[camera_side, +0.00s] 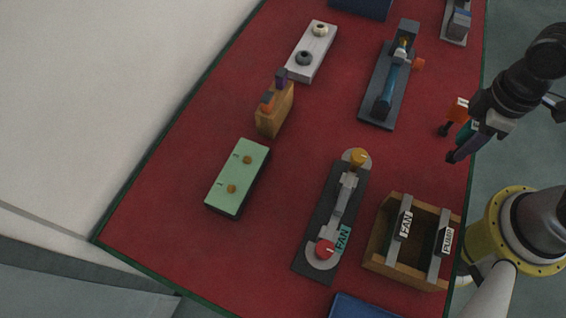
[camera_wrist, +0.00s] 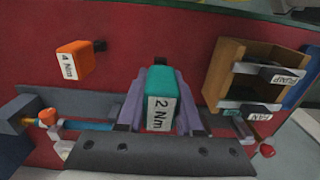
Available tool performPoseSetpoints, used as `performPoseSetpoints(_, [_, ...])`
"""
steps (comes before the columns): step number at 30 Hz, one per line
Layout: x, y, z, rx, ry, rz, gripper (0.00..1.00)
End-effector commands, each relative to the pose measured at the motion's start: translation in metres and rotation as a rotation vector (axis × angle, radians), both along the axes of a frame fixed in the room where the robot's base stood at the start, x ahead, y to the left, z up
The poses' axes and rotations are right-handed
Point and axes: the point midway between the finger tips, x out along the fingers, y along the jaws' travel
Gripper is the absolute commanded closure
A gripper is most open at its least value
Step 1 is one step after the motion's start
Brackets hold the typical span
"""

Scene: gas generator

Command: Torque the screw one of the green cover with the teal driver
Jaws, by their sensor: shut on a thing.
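The green cover (camera_side: 242,171) is the top of a box at the left of the red table in the side view. Two small gold screws stand on it, an upper one (camera_side: 248,160) and a lower one (camera_side: 231,189); their printed numbers are too small to read surely. My gripper (camera_side: 461,150) is at the table's right edge, far from the cover. It is shut on the teal driver (camera_wrist: 160,95), labelled 2 Nm, between its fingers in the wrist view. In the side view the teal driver (camera_side: 465,130) is partly hidden by my gripper. The cover is not in the wrist view.
An orange driver (camera_wrist: 75,60), labelled 4 Nm, is beside my gripper. A wooden crate (camera_side: 376,240) with FAN and PUMP tags, a fan unit (camera_side: 335,215), a blue-handled fixture (camera_side: 389,85) and a wooden block (camera_side: 275,110) stand on the table. Red table is clear around the cover.

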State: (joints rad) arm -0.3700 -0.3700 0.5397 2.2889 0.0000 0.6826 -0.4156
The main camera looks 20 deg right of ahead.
Motion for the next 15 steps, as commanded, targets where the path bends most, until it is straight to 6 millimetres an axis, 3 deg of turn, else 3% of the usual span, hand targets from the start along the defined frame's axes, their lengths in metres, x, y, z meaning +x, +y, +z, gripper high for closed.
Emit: performPoseSetpoints(15, [-0.0041, -0.0016, 0.0010, 0.001, -0.002, 0.082, 1.00])
